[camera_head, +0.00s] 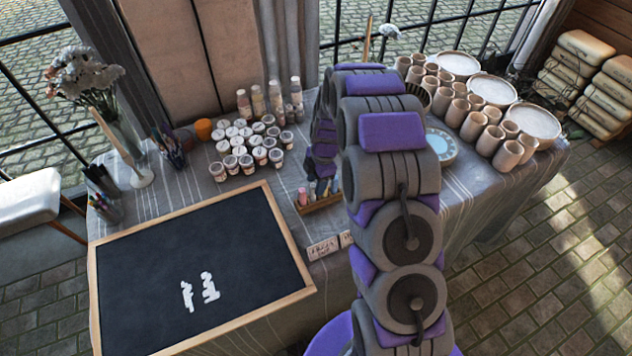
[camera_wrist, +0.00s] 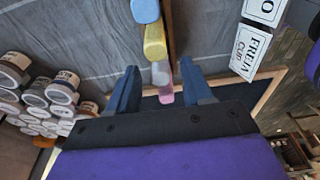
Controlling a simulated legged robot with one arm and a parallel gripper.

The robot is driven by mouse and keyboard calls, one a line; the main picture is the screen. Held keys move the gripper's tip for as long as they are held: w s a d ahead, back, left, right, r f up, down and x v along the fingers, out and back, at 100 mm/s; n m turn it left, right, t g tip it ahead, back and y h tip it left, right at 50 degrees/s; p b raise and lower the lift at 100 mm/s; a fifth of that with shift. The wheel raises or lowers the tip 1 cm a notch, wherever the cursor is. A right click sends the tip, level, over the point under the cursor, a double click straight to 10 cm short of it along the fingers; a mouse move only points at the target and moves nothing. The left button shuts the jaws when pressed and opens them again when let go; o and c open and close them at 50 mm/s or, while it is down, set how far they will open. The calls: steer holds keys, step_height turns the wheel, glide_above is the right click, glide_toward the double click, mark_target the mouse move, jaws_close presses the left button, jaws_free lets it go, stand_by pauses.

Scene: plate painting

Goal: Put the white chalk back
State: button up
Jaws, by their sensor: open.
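In the wrist view, my gripper (camera_wrist: 158,78) is open over a row of chalks, with its two blue fingers apart on either side of the row. The row holds a blue chalk (camera_wrist: 145,11), a yellow chalk (camera_wrist: 155,42), a pale whitish chalk (camera_wrist: 160,73) and a pink chalk (camera_wrist: 165,95). The pale one looks like the white chalk and lies between the fingers; I cannot tell whether either finger touches it. The wooden chalk holder (camera_head: 322,204) stands beside the blackboard in the head view, where my arm partly hides it.
The blackboard (camera_head: 150,250) has two white chalk marks (camera_head: 209,288). Paint jars (camera_head: 240,160) stand to the left of my arm. Lettered cards (camera_head: 323,248) lie by the table's front edge.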

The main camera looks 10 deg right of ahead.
step_height(320, 180, up, 12)
steer(key=d+p, duration=0.2)
steer(key=s+a+r+m, duration=0.2)
steer(key=s+r+m, duration=0.2)
steer(key=s+r, duration=0.3)
steer(key=s+a+r+m, duration=0.2)
steer(key=s+r+m, duration=0.35)
steer(key=s, duration=0.45)
steer(key=s+d+r+m+g+h, duration=0.1)
steer(key=s+r+m, duration=0.2)
steer(key=s+m, duration=0.7)
steer(key=s, duration=1.2)
steer(key=shift+s+m+h, duration=0.15)
steer(key=shift+m+h, duration=0.2)
steer(key=shift+h, duration=0.05)
steer(key=shift+r, duration=0.1)
steer(key=shift+c, duration=0.7)
steer(key=shift+d, duration=0.15)
